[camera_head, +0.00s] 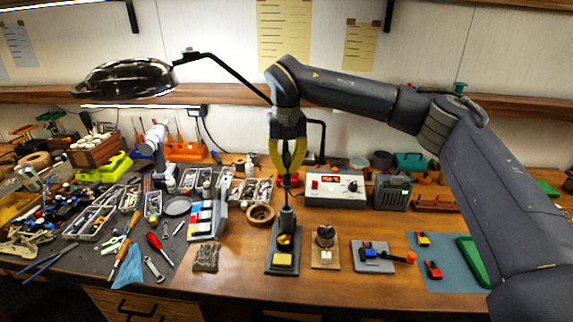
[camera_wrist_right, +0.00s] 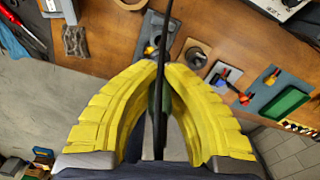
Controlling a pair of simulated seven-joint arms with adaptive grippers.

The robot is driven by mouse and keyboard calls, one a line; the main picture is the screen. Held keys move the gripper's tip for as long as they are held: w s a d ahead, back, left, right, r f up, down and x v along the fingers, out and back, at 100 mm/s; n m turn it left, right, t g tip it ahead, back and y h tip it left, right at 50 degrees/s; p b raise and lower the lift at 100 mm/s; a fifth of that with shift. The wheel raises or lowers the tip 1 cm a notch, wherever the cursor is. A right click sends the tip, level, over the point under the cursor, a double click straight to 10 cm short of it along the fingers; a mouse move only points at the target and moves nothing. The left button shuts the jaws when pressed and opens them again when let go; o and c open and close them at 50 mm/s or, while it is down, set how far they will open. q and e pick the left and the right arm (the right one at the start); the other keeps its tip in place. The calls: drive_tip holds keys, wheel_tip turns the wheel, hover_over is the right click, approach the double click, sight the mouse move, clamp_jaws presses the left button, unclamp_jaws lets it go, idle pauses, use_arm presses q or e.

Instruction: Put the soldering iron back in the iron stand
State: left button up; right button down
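My right gripper (camera_head: 287,170) points down above the iron stand. Its yellow fingers are closed around the soldering iron (camera_head: 287,193), which hangs upright with its thin shaft downward. In the right wrist view the dark green handle of the iron (camera_wrist_right: 160,97) lies between the yellow fingers (camera_wrist_right: 166,68). The iron stand (camera_head: 269,263) is a dark base with an upright holder and a yellow sponge. The lower end of the iron meets the holder's top in the head view; I cannot tell whether it is inside. The stand is partly hidden in the wrist view. My left gripper is not in view.
A soldering station (camera_head: 335,190) stands behind the iron stand. A wooden tape ring (camera_head: 261,215) and a small block with a metal cup (camera_head: 325,240) flank it. A magnifier lamp (camera_head: 125,78) overhangs the cluttered left side. The front table edge is mostly clear.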

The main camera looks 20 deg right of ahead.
sight(287, 184)
drive_tip(key=shift+f, duration=3.85)
drive_tip(key=c, duration=1)
unclamp_jaws()
drive_tip(key=shift+c, duration=0.2)
drive_tip(key=shift+r, duration=4.5)
